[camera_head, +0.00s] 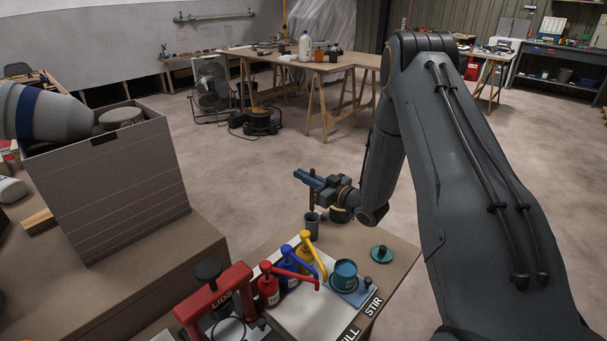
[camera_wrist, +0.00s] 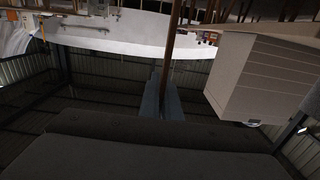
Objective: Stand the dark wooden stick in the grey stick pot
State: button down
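My gripper (camera_head: 310,180) is at the table's far left side, shut on the dark wooden stick (camera_head: 312,198). The stick is upright. In the wrist view the stick (camera_wrist: 169,45) shows as a brown rod between the two blue-grey fingers (camera_wrist: 162,98). The grey stick pot (camera_head: 312,227) stands on the table directly below the stick in the head view. The stick's lower end is close to the pot's rim; I cannot tell whether it is above the rim or just inside. The pot is not seen in the wrist view.
Red (camera_head: 268,288), blue (camera_head: 289,275) and yellow (camera_head: 305,250) pump bottles stand in front of the pot. A teal can (camera_head: 345,275) and a teal lid (camera_head: 381,254) are to the right. A red press (camera_head: 215,300) is at front left, and a large grey box (camera_head: 110,185) stands further left.

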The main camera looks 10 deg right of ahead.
notch_tip(320, 180, down, 11)
jog(key=b, duration=0.6)
dwell(0.6)
jog(key=shift+r, duration=0.1)
dwell(0.4)
jog(key=c, duration=1.1)
grip_release()
jog(key=shift+r, duration=0.15)
notch_tip(320, 180, up, 10)
jog(key=p, duration=0.6)
dwell(0.6)
